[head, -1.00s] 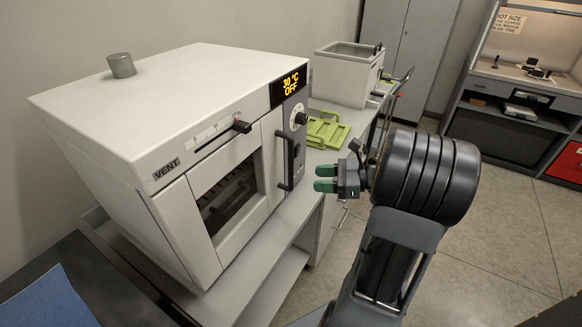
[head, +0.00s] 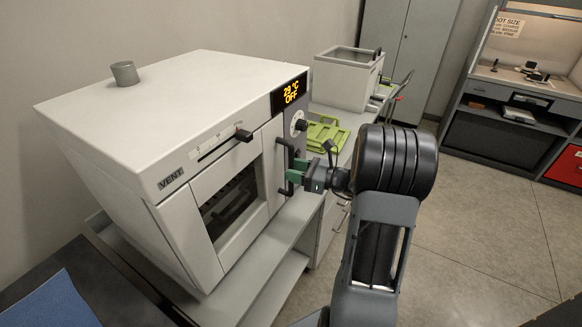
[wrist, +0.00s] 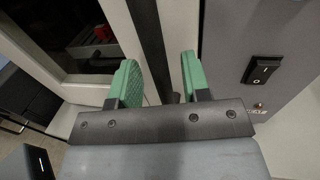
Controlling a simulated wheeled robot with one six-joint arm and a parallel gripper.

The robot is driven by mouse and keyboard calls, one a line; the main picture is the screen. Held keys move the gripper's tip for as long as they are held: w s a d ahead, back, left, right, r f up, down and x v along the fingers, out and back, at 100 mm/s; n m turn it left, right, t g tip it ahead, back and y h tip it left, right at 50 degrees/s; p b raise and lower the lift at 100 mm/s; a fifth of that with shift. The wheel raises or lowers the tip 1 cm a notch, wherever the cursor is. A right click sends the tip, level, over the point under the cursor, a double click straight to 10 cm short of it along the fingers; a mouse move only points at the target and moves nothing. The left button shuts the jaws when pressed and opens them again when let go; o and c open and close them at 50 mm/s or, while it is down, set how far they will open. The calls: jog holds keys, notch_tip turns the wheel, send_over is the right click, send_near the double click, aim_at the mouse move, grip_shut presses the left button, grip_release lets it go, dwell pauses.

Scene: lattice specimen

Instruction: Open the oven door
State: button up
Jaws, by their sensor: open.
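The white oven (head: 170,110) stands on a bench, with its windowed door (head: 232,200) shut. Its display reads 29 °C and OFF. A dark vertical handle (head: 284,166) is on the right side of the door. My gripper (head: 292,171) is at the handle in the head view. In the wrist view its two green fingers (wrist: 158,78) are open, with the dark handle bar (wrist: 150,45) running between them. The fingers stand on either side of the bar with gaps, and I see no clear contact. The handle's lower end is partly hidden by the gripper.
A rocker switch (wrist: 263,70) is on the grey panel right of the handle. Green racks (head: 325,134) and a white box (head: 347,78) are on the bench behind. The vent slider (head: 243,135) juts out above the door. Open floor (head: 470,210) lies to the right.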

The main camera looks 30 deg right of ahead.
jog(key=shift+x, duration=0.8)
jog(key=shift+c, duration=0.3)
grip_shut()
